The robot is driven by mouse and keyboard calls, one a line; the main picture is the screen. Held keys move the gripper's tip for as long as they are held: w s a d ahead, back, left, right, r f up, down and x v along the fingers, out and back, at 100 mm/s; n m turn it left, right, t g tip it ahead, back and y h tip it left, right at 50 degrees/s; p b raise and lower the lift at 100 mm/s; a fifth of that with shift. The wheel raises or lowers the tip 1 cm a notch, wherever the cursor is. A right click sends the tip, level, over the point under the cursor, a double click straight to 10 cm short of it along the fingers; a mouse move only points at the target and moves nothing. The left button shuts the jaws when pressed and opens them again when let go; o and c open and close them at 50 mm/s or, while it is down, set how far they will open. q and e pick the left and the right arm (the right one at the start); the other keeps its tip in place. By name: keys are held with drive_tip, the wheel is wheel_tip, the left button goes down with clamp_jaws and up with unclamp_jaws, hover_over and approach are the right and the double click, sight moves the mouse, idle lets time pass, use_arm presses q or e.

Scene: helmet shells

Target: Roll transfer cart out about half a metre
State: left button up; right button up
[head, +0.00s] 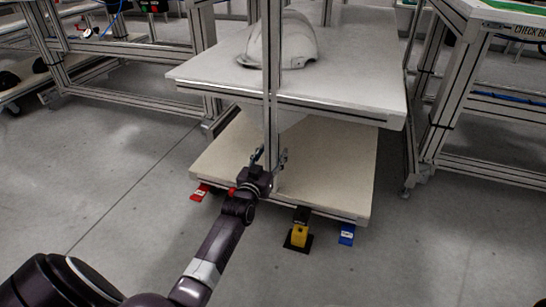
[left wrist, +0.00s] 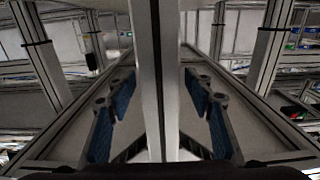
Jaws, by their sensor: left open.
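The transfer cart (head: 300,103) has an upper white shelf, a lower cream shelf (head: 330,185) and an upright aluminium post (head: 272,60) at its near side. My left gripper (head: 270,156) is at the post, low down, just above the lower shelf's level. In the left wrist view the post (left wrist: 158,60) stands between the two blue-padded fingers (left wrist: 160,105). The fingers are open, one on each side, with gaps to the post. My right gripper is not in view.
A white helmet shell (head: 280,42) sits on the upper shelf. On the floor at the cart's near edge are a yellow block on a black base (head: 299,236), a blue tab (head: 347,234) and a red tab (head: 199,193). Framed benches flank the cart. The near floor is clear.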

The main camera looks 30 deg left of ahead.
use_arm(q)
drive_tip(key=shift+w, duration=0.35)
drive_tip(key=shift+c, duration=0.3)
clamp_jaws()
